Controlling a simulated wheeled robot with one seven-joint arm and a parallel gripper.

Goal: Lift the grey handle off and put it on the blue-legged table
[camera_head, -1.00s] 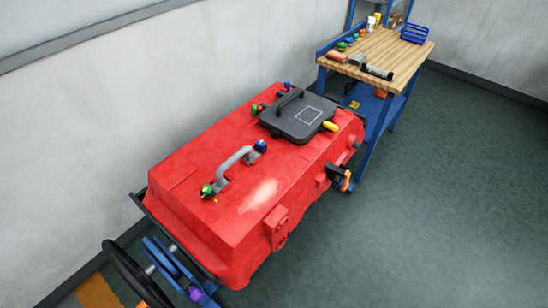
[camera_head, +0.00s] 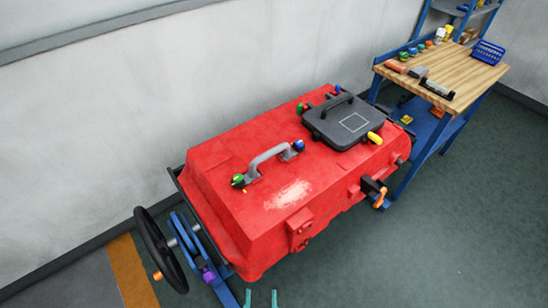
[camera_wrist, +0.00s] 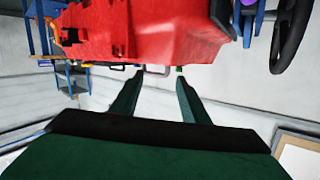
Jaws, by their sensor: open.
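The grey handle (camera_head: 268,158) is a curved bar standing on top of the red tank (camera_head: 225,205). A green knob (camera_head: 238,181) is at its near left end and a blue knob (camera_head: 298,146) at its far right end. The blue-legged table (camera_head: 468,72) has a wooden top and stands beyond the tank at the upper right. My gripper (camera_head: 262,298) shows only its fingertips at the bottom edge, apart from the tank and handle. In the wrist view my gripper (camera_wrist: 158,78) is open, with nothing between its fingers; the red tank (camera_wrist: 165,45) fills the top.
A black lid (camera_head: 342,122) with its own handle sits at the tank's far end. The tabletop holds a blue basket (camera_head: 488,52), a black-ended bar (camera_head: 437,90) and several small items. A black handwheel (camera_head: 160,250) stands at lower left. Floor at right is clear.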

